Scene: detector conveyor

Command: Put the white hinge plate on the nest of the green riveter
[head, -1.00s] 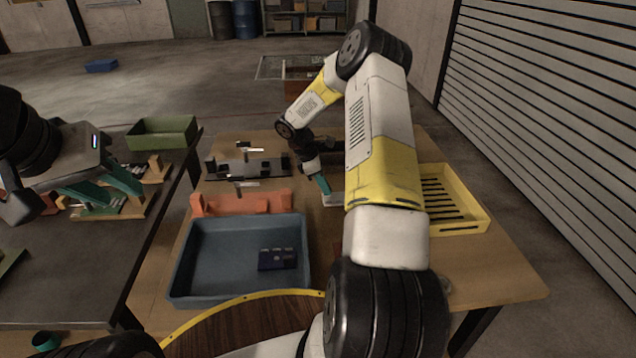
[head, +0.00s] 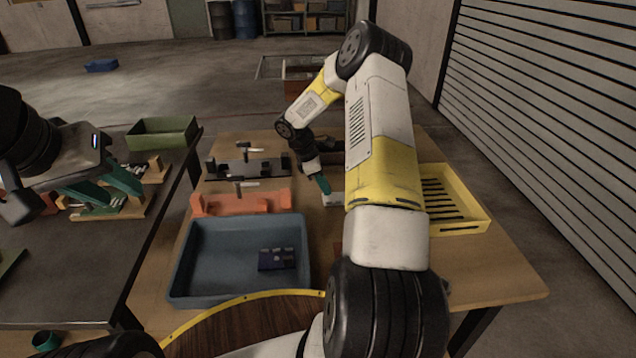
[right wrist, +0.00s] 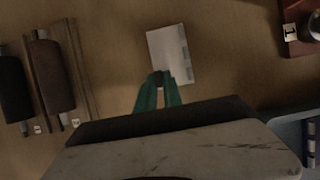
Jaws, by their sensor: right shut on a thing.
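The white hinge plate (head: 333,199) lies flat at table height on the wooden table, just left of my right forearm. In the right wrist view the plate (right wrist: 172,54) is a pale rectangle with small notches along its right edge. My right gripper (head: 326,187) has teal fingers, shut on the plate's near edge; the fingertips (right wrist: 158,78) meet there in the wrist view. My left gripper (head: 108,187) is open and empty above the dark table at the left.
An orange fixture (head: 240,204) and a black fixture (head: 232,168) stand left of the plate. A blue tray (head: 205,262) holding a dark blue box (head: 276,260) is nearer. A yellow slotted tray (head: 470,205) is right. Dark cylinders (right wrist: 50,75) lie left in the wrist view.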

